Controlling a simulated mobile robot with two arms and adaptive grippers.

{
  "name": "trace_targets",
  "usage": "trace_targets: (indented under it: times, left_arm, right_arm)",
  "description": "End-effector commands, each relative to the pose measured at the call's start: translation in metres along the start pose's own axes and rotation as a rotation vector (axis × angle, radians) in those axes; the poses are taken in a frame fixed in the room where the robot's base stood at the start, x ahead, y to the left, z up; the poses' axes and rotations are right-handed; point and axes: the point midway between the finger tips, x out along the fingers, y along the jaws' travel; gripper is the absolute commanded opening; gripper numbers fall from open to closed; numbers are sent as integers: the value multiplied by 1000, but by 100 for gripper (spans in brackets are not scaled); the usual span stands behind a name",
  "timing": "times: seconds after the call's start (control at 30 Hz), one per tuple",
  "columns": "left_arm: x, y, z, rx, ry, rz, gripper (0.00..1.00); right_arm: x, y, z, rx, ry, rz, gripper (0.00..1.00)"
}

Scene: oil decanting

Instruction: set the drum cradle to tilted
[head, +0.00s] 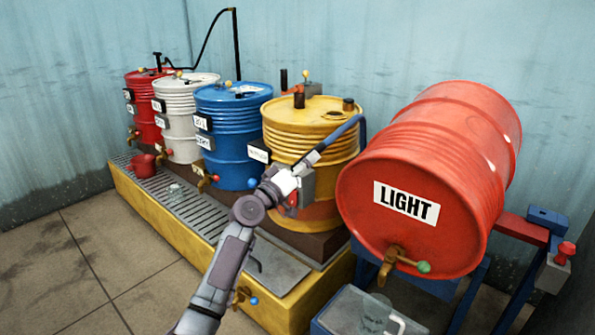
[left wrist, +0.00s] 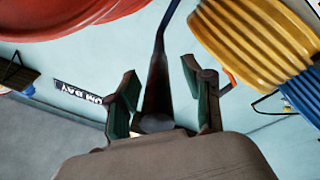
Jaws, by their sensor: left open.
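A large red drum (head: 440,165) labelled LIGHT lies on its side in the blue drum cradle (head: 470,300), with its front end facing me. A brass tap with a green knob (head: 423,267) is low on that end. A dark blue lever (head: 343,133) rises left of the drum; its black grip (left wrist: 157,80) shows in the left wrist view. My left gripper (head: 303,168) is at the lever's lower end. In the left wrist view its fingers (left wrist: 160,98) are open on either side of the grip, with visible gaps. My right gripper is not in view.
Yellow (head: 310,125), blue (head: 232,145), white (head: 180,95) and red upright drums stand along the wall on a yellow-edged grated platform (head: 180,230). A red jug (head: 142,166) sits on the grating. A clear vessel (head: 375,313) stands in a tray below the tap. Floor at left is clear.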

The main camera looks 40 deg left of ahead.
Motion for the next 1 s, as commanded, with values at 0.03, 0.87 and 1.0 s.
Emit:
trace_targets:
  times: [0.03,0.87,1.0]
  left_arm:
    - [-5,-1,0,1,-1,-2,51]
    - [-120,-2,0,0,-1,-4,51]
    - [-120,-2,0,0,-1,-4,51]
  right_arm:
    - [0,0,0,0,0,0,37]
    - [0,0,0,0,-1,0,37]
    - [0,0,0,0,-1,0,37]
